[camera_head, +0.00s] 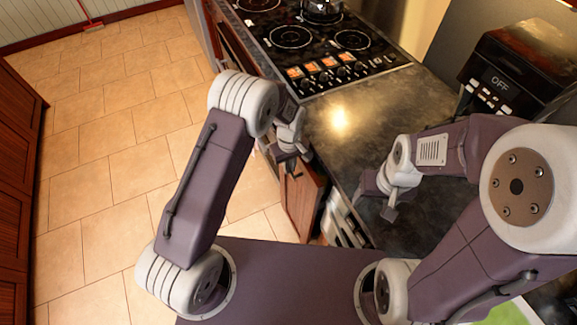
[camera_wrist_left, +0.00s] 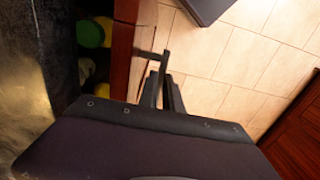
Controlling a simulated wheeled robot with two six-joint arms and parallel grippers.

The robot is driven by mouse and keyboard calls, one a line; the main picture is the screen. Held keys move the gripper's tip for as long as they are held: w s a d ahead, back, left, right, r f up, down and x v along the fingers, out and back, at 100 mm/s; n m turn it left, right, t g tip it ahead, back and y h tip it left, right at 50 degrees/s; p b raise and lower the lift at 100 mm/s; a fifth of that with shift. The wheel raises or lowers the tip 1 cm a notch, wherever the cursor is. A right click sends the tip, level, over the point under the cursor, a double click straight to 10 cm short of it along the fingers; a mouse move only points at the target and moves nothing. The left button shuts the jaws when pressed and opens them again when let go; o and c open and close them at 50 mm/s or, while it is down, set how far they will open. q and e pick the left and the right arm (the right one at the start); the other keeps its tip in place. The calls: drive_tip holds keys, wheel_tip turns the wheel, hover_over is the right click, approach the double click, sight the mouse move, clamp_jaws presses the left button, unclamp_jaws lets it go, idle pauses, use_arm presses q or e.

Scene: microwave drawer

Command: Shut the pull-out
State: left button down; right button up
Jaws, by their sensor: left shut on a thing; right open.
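The pull-out is a drawer with a reddish wooden front (camera_head: 302,200), standing out from under the dark counter. In the left wrist view its front (camera_wrist_left: 123,50) runs up the picture, with the open drawer space and green and yellow things behind it. A thin bar handle (camera_wrist_left: 166,66) stands off the front. My left gripper (camera_head: 290,163) is at the front's outer side, shut on the handle; its fingers (camera_wrist_left: 163,92) show around the bar. My right gripper (camera_head: 391,205) is open and empty above the counter, apart from the drawer.
The dark counter (camera_head: 395,110) carries a stove (camera_head: 322,45) with a kettle (camera_head: 322,10) at the back. A black microwave (camera_head: 525,65) reading OFF stands at the right. Tiled floor (camera_head: 110,165) is free at the left, with wooden cabinets (camera_head: 14,170) beyond.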

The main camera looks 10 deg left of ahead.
use_arm(q)
drive_tip(key=c, duration=1.5)
unclamp_jaws()
drive_tip(key=shift+s, duration=0.1)
drive_tip(key=shift+r, duration=0.1)
wheel_tip(320, 180, up, 9)
drive_tip(key=shift+f, duration=0.1)
